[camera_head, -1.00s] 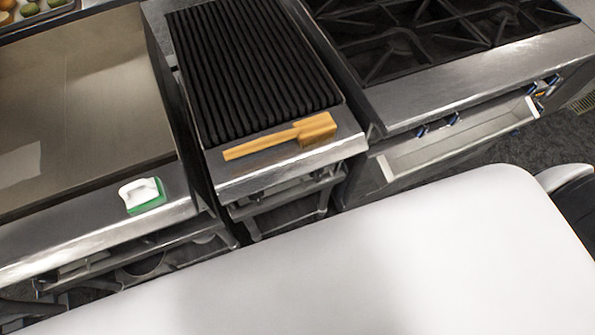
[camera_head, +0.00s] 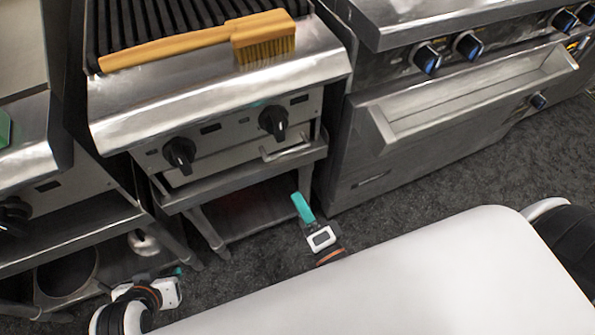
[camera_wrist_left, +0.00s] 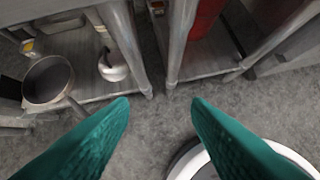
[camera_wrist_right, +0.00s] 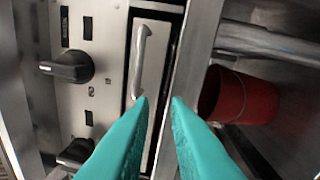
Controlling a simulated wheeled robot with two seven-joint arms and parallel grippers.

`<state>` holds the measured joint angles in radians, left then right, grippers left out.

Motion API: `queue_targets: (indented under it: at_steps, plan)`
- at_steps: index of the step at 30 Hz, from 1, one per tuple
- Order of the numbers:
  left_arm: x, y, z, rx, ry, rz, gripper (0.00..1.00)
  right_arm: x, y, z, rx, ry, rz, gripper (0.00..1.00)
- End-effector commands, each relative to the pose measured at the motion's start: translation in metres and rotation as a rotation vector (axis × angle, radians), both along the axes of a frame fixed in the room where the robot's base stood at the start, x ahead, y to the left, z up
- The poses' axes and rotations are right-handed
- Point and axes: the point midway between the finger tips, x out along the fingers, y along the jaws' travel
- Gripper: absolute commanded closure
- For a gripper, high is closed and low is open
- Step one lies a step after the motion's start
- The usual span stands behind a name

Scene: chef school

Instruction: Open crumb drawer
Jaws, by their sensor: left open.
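The crumb drawer (camera_head: 225,161) is a flat steel front under the knobs of the charbroiler. Its bar handle (camera_head: 287,148) is at the right end and also shows in the right wrist view (camera_wrist_right: 138,62). The drawer looks closed. My right gripper (camera_head: 302,206) points up below the handle in the head view. In the right wrist view its teal fingers (camera_wrist_right: 160,99) are apart, with the left fingertip by the handle's lower end; contact cannot be told. My left gripper (camera_wrist_left: 160,101) is open and empty above the floor; in the head view it is low at the left, partly hidden.
Two black knobs (camera_head: 180,155) sit above the drawer. A wooden brush (camera_head: 210,42) lies on the charbroiler's front ledge. A range with a projecting tray-like ledge (camera_head: 470,97) stands at right. A red bucket (camera_wrist_right: 237,97) is under the charbroiler.

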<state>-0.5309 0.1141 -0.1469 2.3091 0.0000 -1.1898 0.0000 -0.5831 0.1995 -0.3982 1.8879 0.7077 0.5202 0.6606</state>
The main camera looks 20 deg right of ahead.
Motion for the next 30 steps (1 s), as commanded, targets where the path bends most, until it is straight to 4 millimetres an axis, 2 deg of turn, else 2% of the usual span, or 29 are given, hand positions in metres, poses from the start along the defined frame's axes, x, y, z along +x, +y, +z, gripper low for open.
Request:
queue_targets:
  at_steps: [1, 4, 8, 11, 24, 30]
  plan:
    - [-0.002, 0.000, -0.003, -0.003, -0.020, 0.000, 0.56, -0.001, -0.002, -0.003, 0.060, -0.033, -0.013, 0.84]
    - [-0.006, 0.001, 0.010, -0.005, -0.038, 0.000, 0.56, -0.003, -0.006, 0.011, 0.143, -0.074, -0.034, 0.84]
    - [-0.008, 0.002, 0.019, -0.007, -0.049, 0.001, 0.56, -0.001, -0.008, 0.021, 0.185, -0.095, -0.043, 0.84]
    - [-0.007, 0.001, 0.021, -0.007, -0.051, 0.000, 0.56, 0.009, -0.008, 0.026, 0.186, -0.098, -0.045, 0.84]
    - [-0.005, 0.000, 0.022, -0.010, -0.064, 0.000, 0.56, 0.090, -0.005, 0.042, 0.185, -0.096, -0.044, 0.84]
    - [-0.004, 0.000, 0.022, -0.012, -0.067, -0.001, 0.56, 0.110, -0.004, 0.045, 0.181, -0.093, -0.043, 0.84]
